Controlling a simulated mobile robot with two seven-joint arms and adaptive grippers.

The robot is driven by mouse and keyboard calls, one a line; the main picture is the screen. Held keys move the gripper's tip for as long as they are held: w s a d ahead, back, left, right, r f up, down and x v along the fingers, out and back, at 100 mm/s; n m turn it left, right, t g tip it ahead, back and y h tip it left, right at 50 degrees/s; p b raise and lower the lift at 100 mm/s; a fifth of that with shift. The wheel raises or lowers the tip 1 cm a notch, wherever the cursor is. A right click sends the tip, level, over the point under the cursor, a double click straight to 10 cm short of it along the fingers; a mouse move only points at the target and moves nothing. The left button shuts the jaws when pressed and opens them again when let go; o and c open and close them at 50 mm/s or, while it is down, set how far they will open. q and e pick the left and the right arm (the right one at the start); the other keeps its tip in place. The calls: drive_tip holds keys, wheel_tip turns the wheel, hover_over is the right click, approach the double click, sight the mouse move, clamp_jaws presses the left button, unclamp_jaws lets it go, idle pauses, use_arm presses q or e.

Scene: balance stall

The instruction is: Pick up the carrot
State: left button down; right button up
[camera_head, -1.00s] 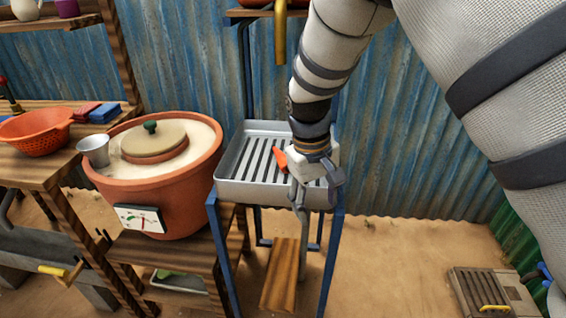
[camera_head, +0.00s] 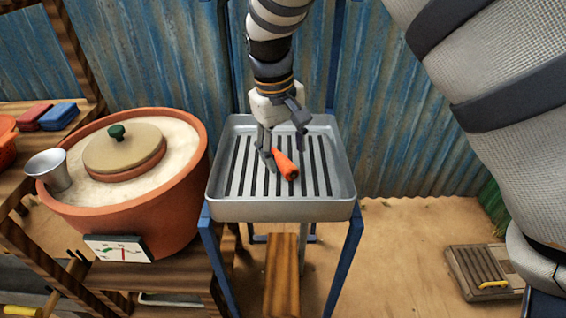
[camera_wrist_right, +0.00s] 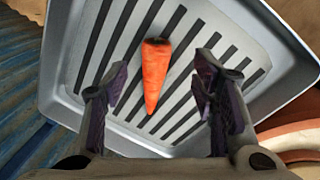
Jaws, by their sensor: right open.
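An orange carrot (camera_head: 285,166) lies on the slotted floor of a grey metal tray (camera_head: 283,208) on a blue-legged stand. My right gripper (camera_head: 282,150) is open and hangs over the tray, its fingers close to the carrot. In the right wrist view the carrot (camera_wrist_right: 156,74) lies between and beyond the two spread fingertips (camera_wrist_right: 160,80), with nothing held. I cannot tell in the head view whether a finger touches the carrot. My left gripper is not in view.
A large clay pot (camera_head: 185,215) with a lidded top and a metal cup (camera_head: 48,170) stands left of the tray. A blue corrugated wall (camera_head: 400,150) rises behind. The tray around the carrot is otherwise empty.

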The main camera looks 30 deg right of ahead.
sight(290, 168)
drive_tip(key=f, duration=0.3)
drive_tip(key=d+f, duration=0.1)
drive_tip(key=f, duration=0.1)
drive_tip(key=shift+s, duration=0.4)
clamp_jaws()
